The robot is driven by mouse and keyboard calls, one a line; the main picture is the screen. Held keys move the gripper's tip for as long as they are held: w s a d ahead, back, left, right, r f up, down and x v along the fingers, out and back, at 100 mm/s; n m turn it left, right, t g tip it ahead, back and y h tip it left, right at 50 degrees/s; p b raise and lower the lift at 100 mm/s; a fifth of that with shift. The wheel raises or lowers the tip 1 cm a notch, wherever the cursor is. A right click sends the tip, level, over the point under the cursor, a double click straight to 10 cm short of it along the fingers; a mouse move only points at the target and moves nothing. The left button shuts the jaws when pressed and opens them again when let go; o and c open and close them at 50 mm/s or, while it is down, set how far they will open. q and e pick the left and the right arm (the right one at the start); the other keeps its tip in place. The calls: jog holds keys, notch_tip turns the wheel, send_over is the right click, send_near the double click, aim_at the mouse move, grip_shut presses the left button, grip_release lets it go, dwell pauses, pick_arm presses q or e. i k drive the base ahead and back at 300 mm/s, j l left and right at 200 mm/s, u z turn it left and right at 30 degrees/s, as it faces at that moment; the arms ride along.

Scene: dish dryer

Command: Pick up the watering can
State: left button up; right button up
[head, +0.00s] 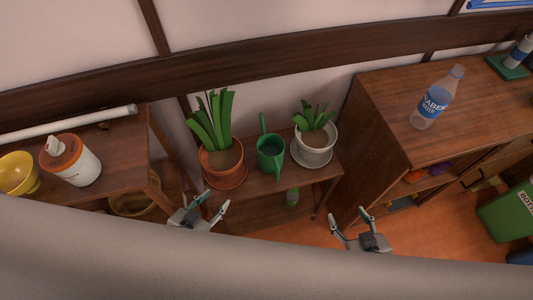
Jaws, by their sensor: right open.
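The green watering can (270,158) stands upright on a small wooden plant stand, between two potted plants. Its long spout or handle part rises toward the back wall. My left gripper (204,201) is open and empty, in front of the stand and to the left of the can. My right gripper (346,216) is open and empty, to the right of the can and nearer to me. Neither gripper touches the can.
A terracotta pot plant (222,160) stands close left of the can, a white pot plant (313,148) close right. A cabinet (382,130) with a water bottle (437,98) stands right; a shelf with a yellow bowl (18,174) and canister (76,160) stands left.

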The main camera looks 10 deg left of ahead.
aim_at(271, 148)
jog(key=k+j+z, duration=0.5)
jog(key=k+z, duration=0.15)
jog(key=k, duration=0.15)
jog(key=k+z, duration=0.35)
jog(key=k+j, duration=0.05)
jog(key=k, duration=0.05)
